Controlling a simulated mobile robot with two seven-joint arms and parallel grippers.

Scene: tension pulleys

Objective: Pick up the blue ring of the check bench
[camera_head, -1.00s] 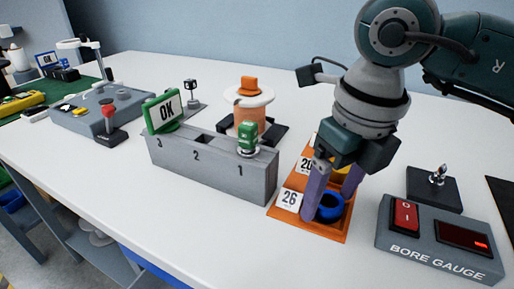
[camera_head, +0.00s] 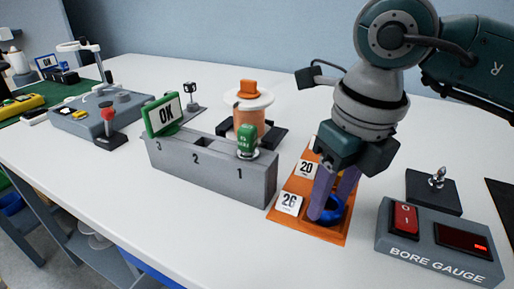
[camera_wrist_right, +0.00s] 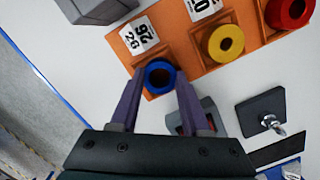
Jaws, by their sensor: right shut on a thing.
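The blue ring (camera_head: 333,214) sits in the front pocket of the orange tray (camera_head: 323,233), beside the label "26". My right gripper (camera_head: 330,205) points down over that pocket and is shut on the blue ring, one purple finger on each side. The right wrist view also shows the ring (camera_wrist_right: 160,90) between the fingertips, its dark hole facing the camera. The fingers partly hide the ring in the head view. My left gripper is not in view.
In the wrist view, a yellow ring (camera_wrist_right: 214,48) and a red ring (camera_wrist_right: 299,12) sit in the other pockets. The bore gauge (camera_head: 440,250) stands to the right of the tray. A grey block (camera_head: 215,165) numbered 1 to 3 stands to the left.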

